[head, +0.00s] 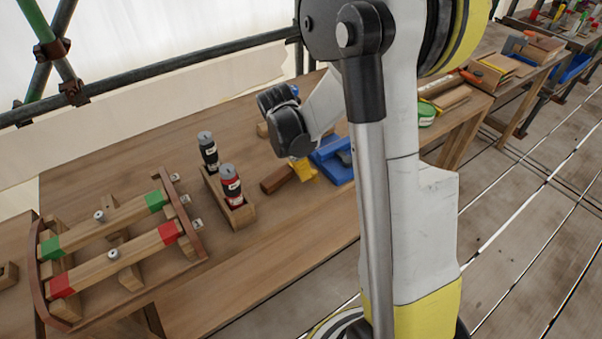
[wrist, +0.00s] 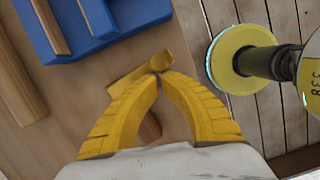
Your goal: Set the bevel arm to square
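My gripper (wrist: 160,74) has yellow fingers with their tips brought together in the wrist view. The tips are at a yellowish bar with a round knob (wrist: 162,60), which looks like the bevel arm (wrist: 126,83). I cannot tell whether the tips touch it, pinch it or only overlap it in the picture. A brown wooden piece (wrist: 151,127), perhaps the bevel's stock, shows between the fingers and is mostly hidden. In the head view that brown piece (head: 277,180) lies on the bench beside yellow parts (head: 304,170). The bevel's angle cannot be read clearly.
A blue tray (wrist: 62,50) lies close beside, and a wooden bar (wrist: 18,88) lies to the left in the wrist view. On the bench (head: 270,230), a wooden holder (head: 238,214) has a red-banded and a black bottle. A wooden frame (head: 200,243) with green and red-marked bars stands at left.

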